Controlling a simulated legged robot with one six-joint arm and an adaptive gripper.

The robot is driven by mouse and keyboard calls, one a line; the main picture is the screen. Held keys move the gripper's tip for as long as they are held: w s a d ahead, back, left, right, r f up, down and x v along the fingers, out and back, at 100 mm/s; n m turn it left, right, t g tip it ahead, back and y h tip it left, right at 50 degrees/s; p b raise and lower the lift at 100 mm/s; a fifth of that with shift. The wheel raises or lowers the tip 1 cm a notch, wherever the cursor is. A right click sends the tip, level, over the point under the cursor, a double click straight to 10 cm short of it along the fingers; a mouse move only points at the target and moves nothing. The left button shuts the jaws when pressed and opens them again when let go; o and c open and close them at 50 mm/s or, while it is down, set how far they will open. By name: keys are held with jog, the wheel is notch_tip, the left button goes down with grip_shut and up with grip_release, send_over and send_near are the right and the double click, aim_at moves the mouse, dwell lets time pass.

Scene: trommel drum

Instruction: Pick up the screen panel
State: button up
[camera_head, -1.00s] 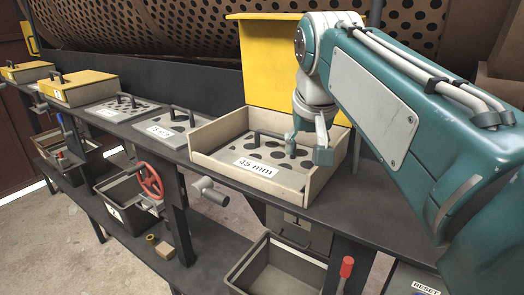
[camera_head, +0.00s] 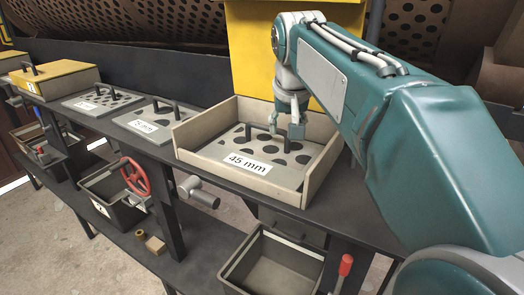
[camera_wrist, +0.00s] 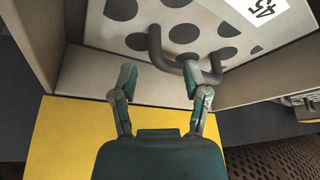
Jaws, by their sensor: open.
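The grey screen panel (camera_head: 238,143) has large dark round holes and a white "45 mm" label. It lies flat in an open beige box (camera_head: 305,185) on the bench. In the wrist view the panel (camera_wrist: 118,27) shows at the top, with its dark bar handle (camera_wrist: 156,45) near my fingers. My gripper (camera_head: 287,125) is open and empty above the back right part of the panel. In the wrist view my gripper (camera_wrist: 162,76) has its right fingertip overlapping the handle's bar; I cannot tell whether they touch. The left fingertip is clear of the handle.
The box's yellow lid (camera_head: 245,60) stands upright behind it. Other handled panels, "25 mm" or similar (camera_head: 150,122) and a holed one (camera_head: 100,101), lie to the left, beside a yellow-lidded box (camera_head: 55,82). A red handwheel (camera_head: 135,177) and black bins (camera_head: 270,270) are below.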

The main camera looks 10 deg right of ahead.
aim_at(262, 142)
jog(key=x, duration=0.4)
jog(key=shift+s+d+f, duration=0.1)
jog(key=shift+d+f, duration=0.05)
jog(key=shift+d, duration=0.05)
grip_shut()
